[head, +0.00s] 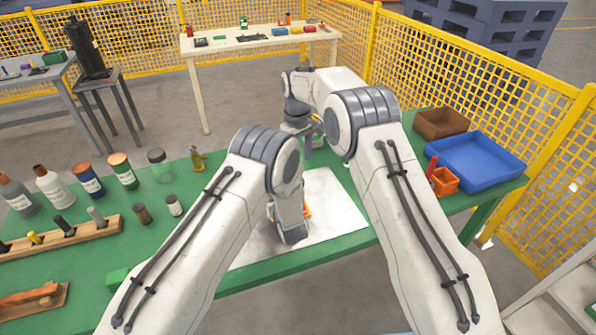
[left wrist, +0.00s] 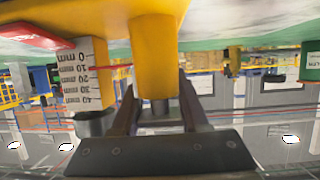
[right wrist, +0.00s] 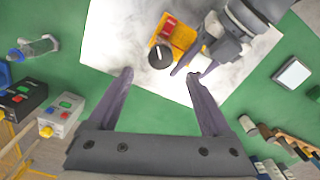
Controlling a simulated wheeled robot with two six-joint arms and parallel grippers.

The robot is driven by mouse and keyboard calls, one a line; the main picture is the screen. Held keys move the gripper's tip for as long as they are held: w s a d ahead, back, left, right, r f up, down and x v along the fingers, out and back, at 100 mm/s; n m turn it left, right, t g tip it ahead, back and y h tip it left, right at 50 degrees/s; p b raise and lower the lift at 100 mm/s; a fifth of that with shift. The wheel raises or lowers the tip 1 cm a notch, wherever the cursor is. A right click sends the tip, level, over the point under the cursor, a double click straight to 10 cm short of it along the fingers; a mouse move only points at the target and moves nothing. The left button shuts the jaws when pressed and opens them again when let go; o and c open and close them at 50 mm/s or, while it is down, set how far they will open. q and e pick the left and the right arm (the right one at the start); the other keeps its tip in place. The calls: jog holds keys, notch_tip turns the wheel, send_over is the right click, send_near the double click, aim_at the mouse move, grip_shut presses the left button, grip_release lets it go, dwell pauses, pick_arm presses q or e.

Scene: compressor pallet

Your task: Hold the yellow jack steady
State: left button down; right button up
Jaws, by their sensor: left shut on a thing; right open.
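The yellow jack (right wrist: 185,36) stands on the white sheet (right wrist: 118,38), with a red part and a black knob (right wrist: 159,56) on it in the right wrist view. In the head view only a sliver of the jack (head: 307,210) shows beside my left arm. In the left wrist view, which looks upside down, my left gripper (left wrist: 155,98) is shut on the jack's yellow post (left wrist: 153,60). A millimetre scale (left wrist: 88,75) is beside the post. My right gripper (right wrist: 158,76) is open and empty, its fingertips pointing towards the knob, with a gap showing between them.
The green table carries several bottles (head: 88,177) and a wooden rack (head: 65,238) at left. A blue tray (head: 475,160), a brown bin (head: 440,123) and an orange box (head: 445,181) are at right. In the right wrist view a grey button box (right wrist: 65,112) is at left.

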jog(key=shift+r, duration=2.35)
jog(key=s+d+f+n+t+y, duration=0.2)
jog(key=s+d+n+y, duration=0.1)
jog(key=d+n+y, duration=0.1)
jog(key=x, duration=1.1)
jog(key=shift+w, duration=0.35)
grip_shut()
jog(key=shift+d, duration=0.1)
